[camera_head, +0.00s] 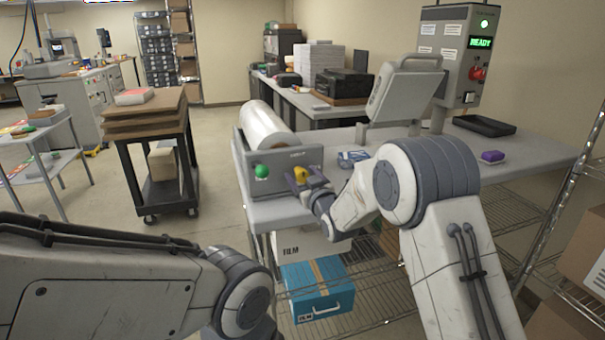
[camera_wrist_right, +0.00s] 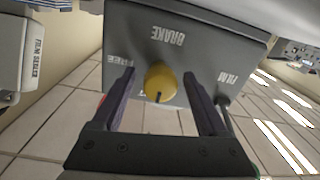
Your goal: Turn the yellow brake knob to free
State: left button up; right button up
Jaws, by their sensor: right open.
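The yellow brake knob (camera_head: 300,174) is on the front of the grey film unit (camera_head: 308,158), right of a green button. In the right wrist view the knob (camera_wrist_right: 160,80) is between the two dark fingers of my right gripper (camera_wrist_right: 158,88), with a gap on each side. The gripper (camera_head: 309,188) is open at the panel. The knob's dark mark points toward the bottom of that view. The panel lettering BRAKE appears upside down, and the FREE label is left of the knob, partly covered by a finger. My left gripper is out of view.
A green button (camera_head: 261,171) is left of the knob, and a film roll (camera_head: 266,128) lies behind the panel. A blue-and-white packet (camera_head: 352,157) and purple block (camera_head: 492,156) are on the grey bench (camera_head: 535,150). A blue film box (camera_head: 318,290) is on the shelf below.

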grip_shut()
jog(key=shift+f+m+b, duration=0.15)
jog(key=shift+m+b, duration=0.35)
jog(key=shift+b, duration=0.3)
jog(key=m+b, duration=0.3)
jog(key=shift+f, duration=0.1)
jog(key=m+b, duration=0.3)
jog(key=shift+m, duration=0.4)
jog(key=m+b, duration=0.3)
jog(key=m, duration=0.2)
jog(key=shift+m, duration=0.3)
jog(key=shift+m+h+b, duration=0.3)
jog(key=shift+m+b, duration=0.9)
jog(key=shift+m, duration=1.2)
jog(key=shift+r, duration=0.2)
